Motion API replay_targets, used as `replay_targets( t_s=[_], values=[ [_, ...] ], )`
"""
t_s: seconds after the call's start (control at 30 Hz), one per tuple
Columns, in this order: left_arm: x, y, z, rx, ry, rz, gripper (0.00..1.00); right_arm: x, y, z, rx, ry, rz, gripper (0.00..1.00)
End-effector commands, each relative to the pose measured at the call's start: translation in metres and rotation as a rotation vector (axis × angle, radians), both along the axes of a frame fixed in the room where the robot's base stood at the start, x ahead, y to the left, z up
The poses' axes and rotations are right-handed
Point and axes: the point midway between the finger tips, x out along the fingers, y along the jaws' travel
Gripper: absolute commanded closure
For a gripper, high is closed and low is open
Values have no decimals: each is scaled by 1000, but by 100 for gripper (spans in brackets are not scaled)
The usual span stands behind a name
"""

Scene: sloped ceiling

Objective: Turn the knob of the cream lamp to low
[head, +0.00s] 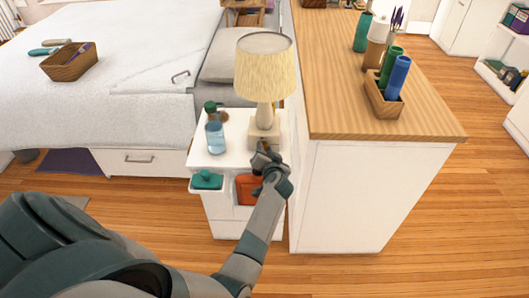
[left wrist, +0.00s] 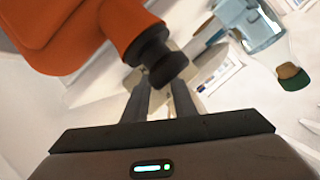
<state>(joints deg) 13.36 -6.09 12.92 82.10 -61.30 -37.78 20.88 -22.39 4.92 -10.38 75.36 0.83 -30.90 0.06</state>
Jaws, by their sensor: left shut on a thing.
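The cream lamp (head: 265,68) stands upright on the white nightstand (head: 235,153), with a pale shade and a stone-coloured base. My left gripper (head: 264,151) is at the front of the lamp's base, reaching up from below. The knob's setting cannot be read. My right gripper is not in view.
A wooden-topped cabinet (head: 340,110) stands at right.

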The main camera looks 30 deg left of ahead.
Motion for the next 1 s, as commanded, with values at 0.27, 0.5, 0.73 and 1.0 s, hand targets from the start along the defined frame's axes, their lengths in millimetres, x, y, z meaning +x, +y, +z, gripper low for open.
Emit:
replay_targets(
  t_s=[0.27,0.5,0.73,1.0],
  values=[
    [1,-1,1,3,0,-2,98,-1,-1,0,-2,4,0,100],
    [1,-1,1,2,0,-2,57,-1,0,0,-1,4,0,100],
    [0,0,1,2,1,-1,57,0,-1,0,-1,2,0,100],
    [0,1,3,-43,-25,-2,57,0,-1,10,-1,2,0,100]
  ],
)
